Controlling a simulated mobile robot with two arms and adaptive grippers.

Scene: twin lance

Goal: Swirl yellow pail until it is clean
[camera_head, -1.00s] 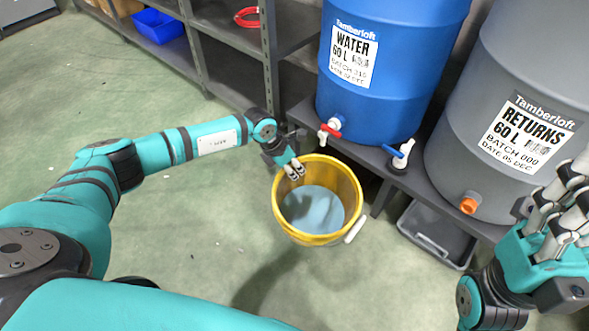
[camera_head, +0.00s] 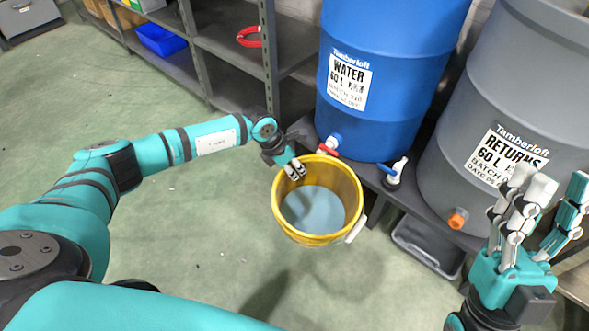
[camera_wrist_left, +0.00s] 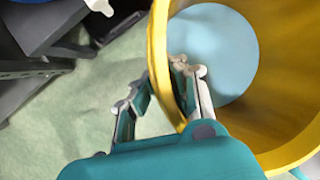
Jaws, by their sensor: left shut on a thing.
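The yellow pail (camera_head: 348,187) hangs in the middle of the head view, its open top facing the camera. A pale blue-grey round surface (camera_head: 313,208) fills its bottom; I cannot tell for sure whether it is liquid. A white handle grip (camera_head: 356,229) shows at the pail's lower right. My left gripper (camera_head: 295,170) is shut on the pail's rim, with fingers inside and outside the wall in the left wrist view (camera_wrist_left: 160,86). My right gripper (camera_head: 545,198) is open and empty at the right, its fingers pointing up.
A blue water barrel (camera_head: 410,60) with a red-handled tap (camera_head: 328,148) stands behind the pail. A grey returns barrel (camera_head: 455,150) with an orange spout (camera_head: 457,218) stands right of it. A grey tray (camera_head: 428,250) is on the floor below. Floor at left is clear.

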